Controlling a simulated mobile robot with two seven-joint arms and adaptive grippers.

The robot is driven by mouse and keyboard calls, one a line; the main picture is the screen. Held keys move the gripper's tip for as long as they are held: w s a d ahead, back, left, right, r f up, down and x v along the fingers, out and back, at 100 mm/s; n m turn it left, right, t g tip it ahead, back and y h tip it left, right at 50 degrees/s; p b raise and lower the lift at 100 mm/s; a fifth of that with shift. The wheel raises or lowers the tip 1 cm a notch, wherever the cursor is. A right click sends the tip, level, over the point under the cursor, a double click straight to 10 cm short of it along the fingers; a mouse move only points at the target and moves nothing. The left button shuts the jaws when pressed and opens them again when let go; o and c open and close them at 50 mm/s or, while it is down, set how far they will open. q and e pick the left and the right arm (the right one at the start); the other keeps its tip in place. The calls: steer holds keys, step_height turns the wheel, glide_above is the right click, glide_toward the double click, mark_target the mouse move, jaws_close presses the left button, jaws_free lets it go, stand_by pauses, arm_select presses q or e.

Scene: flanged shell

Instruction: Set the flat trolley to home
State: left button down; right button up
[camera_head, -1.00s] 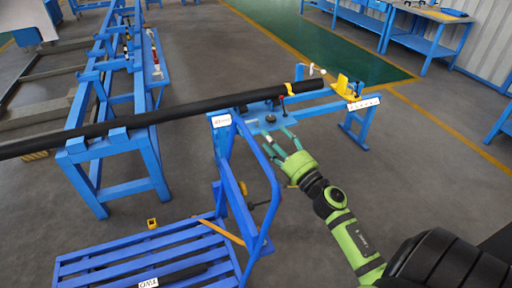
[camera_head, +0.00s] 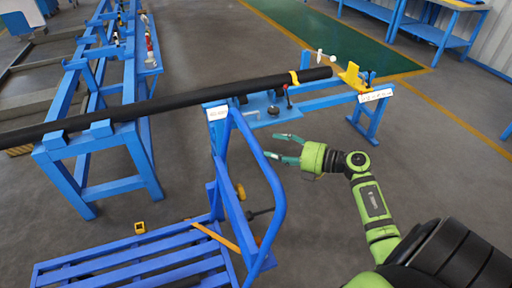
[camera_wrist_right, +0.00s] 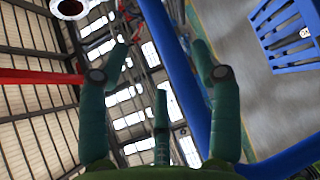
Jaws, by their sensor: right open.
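The flat trolley is a blue slatted deck (camera_head: 130,268) low at the bottom left of the head view. Its tall bent-tube handle (camera_head: 277,205) rises at the deck's right end. My green right gripper (camera_head: 277,148) is open and empty, just right of the handle's upper bend, fingers pointing left. In the right wrist view the open fingers (camera_wrist_right: 160,75) show with a blue tube (camera_wrist_right: 172,60) passing behind or between them; contact cannot be told. A blue slatted surface (camera_wrist_right: 285,32), probably the deck, is at that view's upper right. My left gripper is out of view.
A long black pipe (camera_head: 180,102) lies across blue stands (camera_head: 95,165) and a blue bench (camera_head: 320,100) behind the trolley. A small yellow object (camera_head: 140,227) is on the floor left of the handle. Grey floor (camera_head: 440,170) is clear to the right.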

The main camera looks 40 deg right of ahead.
mark_target(255, 144)
steer(key=p+x, duration=0.1)
steer(key=x, duration=0.2)
steer(key=shift+w, duration=0.4)
steer(key=p+x, duration=0.1)
steer(key=x, duration=0.2)
steer(key=shift+w+a, duration=0.1)
steer(key=shift+a, duration=0.05)
steer(key=shift+w+f, duration=0.1)
steer(key=shift+f, duration=0.05)
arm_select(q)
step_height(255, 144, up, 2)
arm_select(e)
jaws_close()
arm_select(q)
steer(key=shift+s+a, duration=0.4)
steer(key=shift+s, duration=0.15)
